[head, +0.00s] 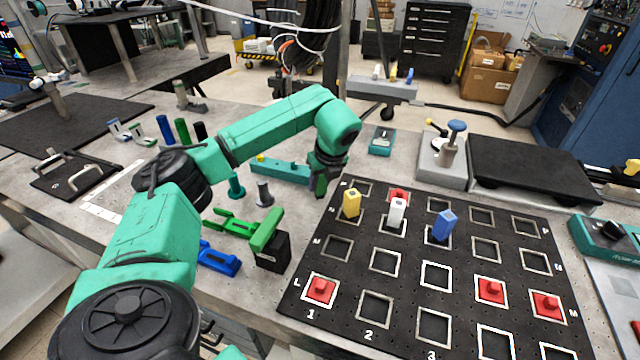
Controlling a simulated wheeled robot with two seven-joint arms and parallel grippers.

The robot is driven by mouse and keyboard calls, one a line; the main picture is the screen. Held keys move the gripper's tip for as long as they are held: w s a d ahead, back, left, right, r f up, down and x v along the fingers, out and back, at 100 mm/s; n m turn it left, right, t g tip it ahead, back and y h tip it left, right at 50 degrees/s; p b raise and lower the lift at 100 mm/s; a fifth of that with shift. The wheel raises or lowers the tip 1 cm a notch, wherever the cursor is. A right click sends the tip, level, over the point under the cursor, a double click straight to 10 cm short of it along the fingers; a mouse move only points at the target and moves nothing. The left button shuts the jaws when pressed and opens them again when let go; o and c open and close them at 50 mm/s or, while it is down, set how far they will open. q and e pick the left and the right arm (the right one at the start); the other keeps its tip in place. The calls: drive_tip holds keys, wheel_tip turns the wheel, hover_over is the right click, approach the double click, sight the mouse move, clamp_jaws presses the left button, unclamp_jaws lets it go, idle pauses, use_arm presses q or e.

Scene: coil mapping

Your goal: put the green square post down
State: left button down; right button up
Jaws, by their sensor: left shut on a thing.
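My left gripper (324,170) points down just off the far left corner of the black grid board (405,290). It is shut on the green square post (321,186), of which only a small dark green part shows under the wrist. The post looks upright; I cannot tell whether it touches the table. On the board, a yellow post (351,204), a white post (397,211) and a blue post (444,226) stand in the far rows. My right gripper is not in view.
Red square pieces (320,289) sit in several board cells; other cells are empty. Left of the board are a green clamp-like tool (264,232), a black block (273,254) and a grey post (264,193). A teal bar (285,170) lies behind the wrist.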

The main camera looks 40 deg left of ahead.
use_arm(q)
wheel_tip(320, 180, up, 11)
drive_tip(key=shift+r, duration=0.2)
wheel_tip(320, 180, up, 8)
drive_tip(key=p, duration=0.4)
drive_tip(key=shift+r, duration=0.2)
